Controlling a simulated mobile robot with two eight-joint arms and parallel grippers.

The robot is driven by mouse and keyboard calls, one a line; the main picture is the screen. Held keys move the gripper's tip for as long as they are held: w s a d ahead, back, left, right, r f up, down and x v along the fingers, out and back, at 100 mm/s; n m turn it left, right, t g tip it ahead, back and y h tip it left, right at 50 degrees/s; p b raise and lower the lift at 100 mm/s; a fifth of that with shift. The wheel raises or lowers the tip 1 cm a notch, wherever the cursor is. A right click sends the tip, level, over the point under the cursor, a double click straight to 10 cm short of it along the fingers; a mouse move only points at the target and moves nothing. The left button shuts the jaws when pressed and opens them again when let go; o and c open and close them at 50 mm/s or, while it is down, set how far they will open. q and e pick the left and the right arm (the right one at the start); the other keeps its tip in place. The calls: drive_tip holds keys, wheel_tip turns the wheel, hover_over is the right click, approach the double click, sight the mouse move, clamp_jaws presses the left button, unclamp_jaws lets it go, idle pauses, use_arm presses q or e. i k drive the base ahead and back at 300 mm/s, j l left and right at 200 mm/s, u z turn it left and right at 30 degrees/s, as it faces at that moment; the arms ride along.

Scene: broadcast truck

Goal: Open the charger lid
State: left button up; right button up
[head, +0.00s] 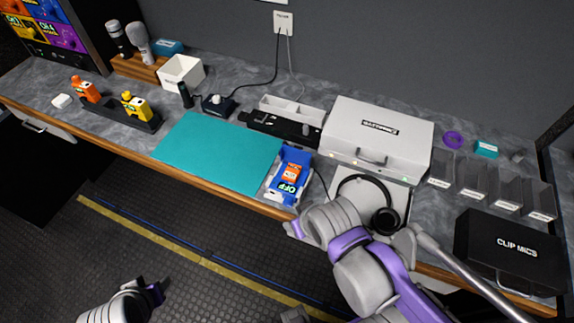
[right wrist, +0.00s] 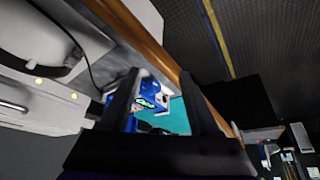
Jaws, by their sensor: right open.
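A white case labelled "BATTERIES" (head: 380,128), which seems to be the charger, stands at the back of the counter. Its lid is shut, with a handle and small lights on the front. Its front also shows at the left of the right wrist view (right wrist: 40,118). My right gripper (right wrist: 160,95) is open and empty, in front of the counter edge by a blue tray; its fingertips are mostly hidden in the head view. It is apart from the case. My left gripper (head: 153,291) is low over the floor at bottom left; its jaw opening is unclear.
Black headphones (head: 386,218) lie on a white stand before the case. A black "CLIP MICS" case (head: 510,243) and grey bins (head: 475,180) stand right.

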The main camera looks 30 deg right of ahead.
sight(389, 139)
drive_tip(key=z, duration=1.85)
